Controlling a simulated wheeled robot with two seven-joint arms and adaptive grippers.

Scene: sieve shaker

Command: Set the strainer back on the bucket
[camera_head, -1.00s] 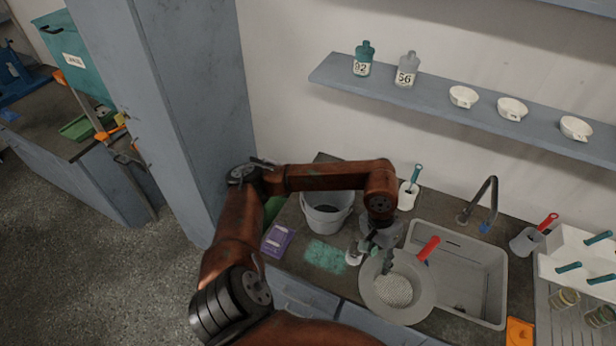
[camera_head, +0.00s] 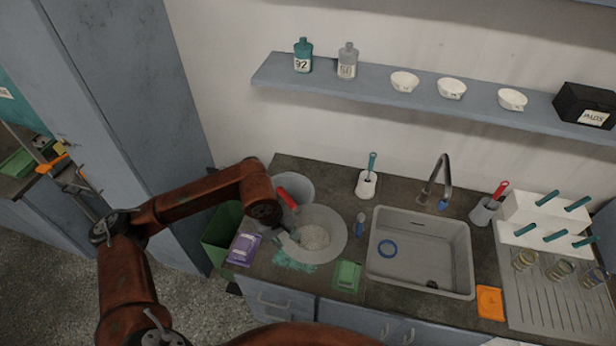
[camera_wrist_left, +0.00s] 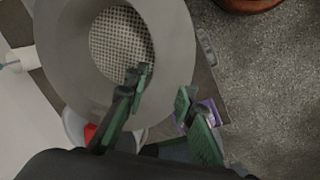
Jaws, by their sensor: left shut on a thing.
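The strainer (camera_head: 332,246) is a wide grey dish with a round mesh centre. My left gripper (camera_head: 290,238) is shut on the left side of its rim. In the left wrist view one finger lies over the inside of the strainer (camera_wrist_left: 168,40) and the other is outside the rim. My right gripper is not in view.
A white brush holder (camera_head: 366,184) stands behind.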

